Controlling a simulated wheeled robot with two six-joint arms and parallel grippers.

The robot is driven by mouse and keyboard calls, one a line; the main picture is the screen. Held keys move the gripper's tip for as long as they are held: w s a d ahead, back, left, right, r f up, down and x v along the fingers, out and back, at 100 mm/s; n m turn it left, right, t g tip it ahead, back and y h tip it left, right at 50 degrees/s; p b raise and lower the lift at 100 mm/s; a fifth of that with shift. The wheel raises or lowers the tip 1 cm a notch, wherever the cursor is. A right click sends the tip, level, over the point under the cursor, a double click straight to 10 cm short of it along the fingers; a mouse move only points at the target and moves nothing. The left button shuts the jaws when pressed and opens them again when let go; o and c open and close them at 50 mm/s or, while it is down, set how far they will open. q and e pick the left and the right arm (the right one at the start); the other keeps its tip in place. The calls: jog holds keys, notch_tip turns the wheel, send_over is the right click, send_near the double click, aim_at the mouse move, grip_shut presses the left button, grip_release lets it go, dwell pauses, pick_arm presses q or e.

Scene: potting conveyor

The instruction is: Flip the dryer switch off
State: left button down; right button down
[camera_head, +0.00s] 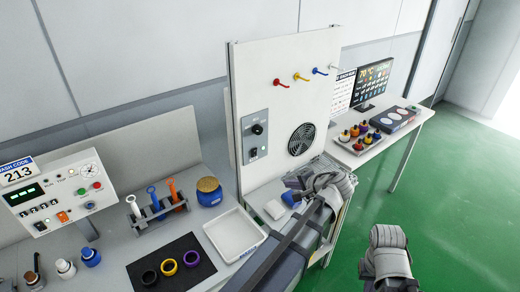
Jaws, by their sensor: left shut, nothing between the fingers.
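The dryer is a tall white panel (290,75) with a round black fan grille (301,139). A grey control plate (256,138) on its left part carries a black knob (258,129) and a small dark switch (253,152) below it. The switch's position is too small to tell.
Coloured hooks (300,76) stick out from the panel's upper part. Left, the bench holds a white tray (235,234), a black mat (145,287) with rings, a tool rack (158,212) and a control box (55,195). Green floor is clear.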

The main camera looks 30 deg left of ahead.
pick_arm(q)
jog(key=w+a+r+t+y, duration=0.1)
jog(key=w+a+r+y, duration=0.1)
jog(key=w+a+r, duration=0.1)
jog(key=shift+a+r+m+p, duration=0.3)
jog(key=shift+a+r, duration=0.45)
jog(key=shift+r, duration=0.2)
jog(key=shift+w, duration=0.1)
jog(key=b, duration=0.4)
send_near(255, 151)
notch_tip(255, 151, down, 4)
jog(key=a, duration=0.1)
jog(key=w+a, duration=0.1)
jog(key=w+a+r, duration=0.1)
jog(key=a, duration=0.1)
jog(key=shift+a, duration=0.15)
jog(key=shift+w+a, duration=0.15)
jog(key=shift+a, duration=0.35)
